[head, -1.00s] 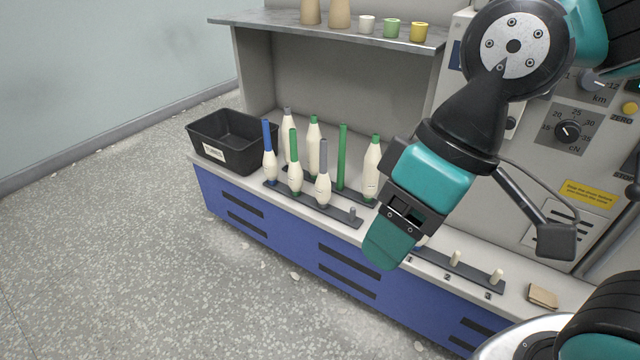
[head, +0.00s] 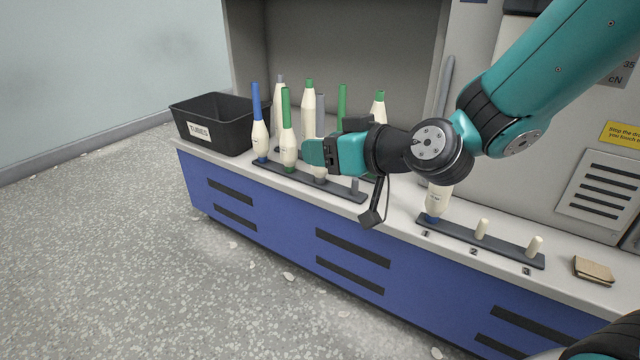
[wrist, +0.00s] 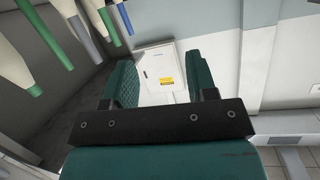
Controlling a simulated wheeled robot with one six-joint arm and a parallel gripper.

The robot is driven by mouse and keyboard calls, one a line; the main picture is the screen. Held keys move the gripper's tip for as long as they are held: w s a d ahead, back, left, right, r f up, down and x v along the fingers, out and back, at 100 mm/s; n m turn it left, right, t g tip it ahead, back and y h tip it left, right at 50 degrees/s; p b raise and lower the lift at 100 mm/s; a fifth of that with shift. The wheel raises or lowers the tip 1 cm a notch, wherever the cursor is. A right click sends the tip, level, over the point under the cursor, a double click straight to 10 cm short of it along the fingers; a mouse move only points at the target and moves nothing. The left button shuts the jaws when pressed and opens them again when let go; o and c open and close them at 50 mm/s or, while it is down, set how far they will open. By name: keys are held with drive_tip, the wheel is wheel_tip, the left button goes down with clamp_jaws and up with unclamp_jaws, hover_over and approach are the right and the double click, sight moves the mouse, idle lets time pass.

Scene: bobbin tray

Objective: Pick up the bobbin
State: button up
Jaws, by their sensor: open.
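Several cream bobbins stand upright in the rear and front tray rows. In the front row are a blue-tipped bobbin (head: 260,142), a green-tipped bobbin (head: 289,152) and a grey-tipped bobbin (head: 320,108), partly hidden behind my gripper. My gripper (head: 308,152) is level, pointing left in the head view, in front of that grey-tipped bobbin. In the wrist view, my gripper (wrist: 158,80) has its fingers apart with nothing held between them. Bobbin tips, including a grey one (wrist: 90,50), hang at the upper left there, outside the fingers. Another bobbin (head: 438,203) stands on peg 1 of the right rack.
A black bin (head: 215,125) stands at the counter's left end. The right rack (head: 500,246) has bare pegs at 2 and 3. A tan block (head: 593,270) lies right of it.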

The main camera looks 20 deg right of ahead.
drive_tip(key=w+d+f+m+t+h+b, duration=0.3)
drive_tip(key=w+d+f+t+h+b, duration=0.2)
drive_tip(key=d+f, duration=0.25)
drive_tip(key=p, duration=1.2)
approach(322, 130)
drive_tip(key=w, duration=0.2)
drive_tip(key=w+a, duration=0.1)
drive_tip(key=w, duration=0.1)
drive_tip(key=shift+w, duration=0.25)
drive_tip(key=shift+w+f, duration=0.3)
drive_tip(key=shift+w, duration=0.45)
drive_tip(key=w, duration=0.5)
drive_tip(key=shift+a+r, duration=0.1)
drive_tip(key=shift+a, duration=0.3)
clamp_jaws()
